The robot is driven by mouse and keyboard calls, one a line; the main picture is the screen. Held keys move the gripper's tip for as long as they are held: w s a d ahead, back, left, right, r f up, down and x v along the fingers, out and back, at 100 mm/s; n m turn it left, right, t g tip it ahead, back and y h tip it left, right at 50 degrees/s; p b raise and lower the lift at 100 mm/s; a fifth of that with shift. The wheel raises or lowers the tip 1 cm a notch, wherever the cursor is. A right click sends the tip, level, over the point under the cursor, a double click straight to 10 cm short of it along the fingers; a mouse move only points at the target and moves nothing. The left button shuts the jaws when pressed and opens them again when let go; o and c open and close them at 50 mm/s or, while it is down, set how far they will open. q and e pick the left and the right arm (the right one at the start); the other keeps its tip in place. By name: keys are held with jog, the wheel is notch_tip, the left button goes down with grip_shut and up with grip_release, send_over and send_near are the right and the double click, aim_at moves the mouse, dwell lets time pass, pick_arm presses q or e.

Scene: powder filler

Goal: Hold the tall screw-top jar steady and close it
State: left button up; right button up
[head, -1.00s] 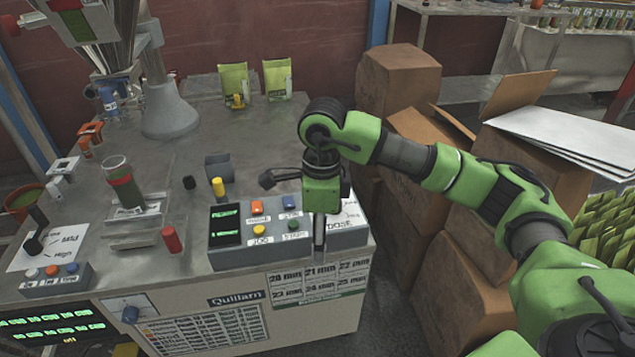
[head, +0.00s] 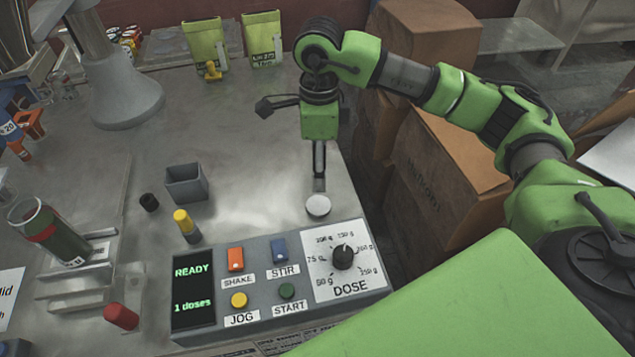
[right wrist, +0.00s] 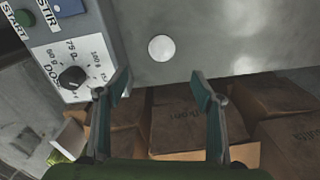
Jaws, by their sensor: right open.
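A tall clear jar (head: 53,236) with dark green contents and a red band stands at the left in the head view, on a metal stand, and its top looks open. A pale round disc (head: 318,205), like a lid, lies flat on the table near the right edge. It also shows in the right wrist view (right wrist: 161,48), ahead of the fingers. My right gripper (head: 319,182) points down just behind the disc in the head view. In the right wrist view its two fingers (right wrist: 161,88) are apart with nothing between them. My left gripper is out of view.
A control box (head: 270,284) with buttons, a screen reading READY and a DOSE dial stands in front of the disc. Cardboard boxes (head: 440,180) lie beyond the right edge.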

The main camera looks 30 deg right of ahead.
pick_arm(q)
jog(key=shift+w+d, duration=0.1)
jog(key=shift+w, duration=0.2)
pick_arm(e)
jog(key=shift+w+d, duration=0.1)
jog(key=shift+w, duration=0.15)
jog(key=shift+s+r, duration=0.1)
send_over(319, 205)
notch_tip(319, 205, down, 8)
jog(key=shift+f+b, duration=0.15)
jog(key=shift+b, duration=0.25)
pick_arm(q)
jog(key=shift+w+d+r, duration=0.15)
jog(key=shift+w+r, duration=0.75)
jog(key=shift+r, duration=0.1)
pick_arm(e)
jog(key=shift+f, duration=0.2)
jog(key=shift+f, duration=0.25)
notch_tip(319, 205, down, 4)
jog(key=shift+f, duration=0.35)
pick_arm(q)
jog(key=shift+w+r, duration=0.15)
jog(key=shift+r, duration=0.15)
pick_arm(e)
jog(key=c, duration=0.9)
